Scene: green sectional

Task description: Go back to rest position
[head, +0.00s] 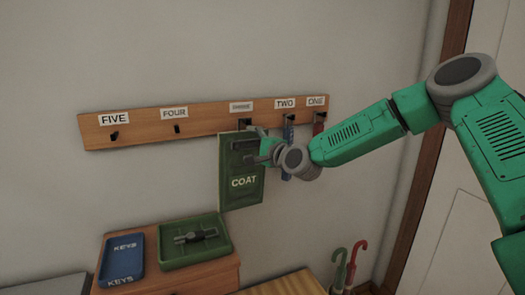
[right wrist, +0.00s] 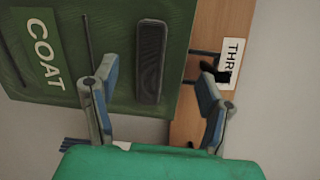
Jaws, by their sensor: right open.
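A flat green panel lettered COAT (head: 240,190) hangs at the THREE place of the wooden rack (head: 150,130). In the right wrist view the panel (right wrist: 60,80) fills the upper left, with a dark oblong piece (right wrist: 150,62) on it near its top edge. My right gripper (head: 262,146) is in front of the panel's upper right part. Its fingers (right wrist: 157,72) are apart, one over the panel and one over the rack near the dark hook (right wrist: 210,72). The dark piece shows between them; contact cannot be told. My left gripper is not in view.
Hooks FIVE (head: 114,135) and FOUR (head: 177,128) are bare. A blue item (head: 288,135) hangs at TWO and a reddish one (head: 319,124) at ONE. Below, a wooden cabinet (head: 215,275) bears a blue KEYS tray (head: 122,262) and a green tray (head: 170,262). Umbrellas (head: 350,268) stand lower right.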

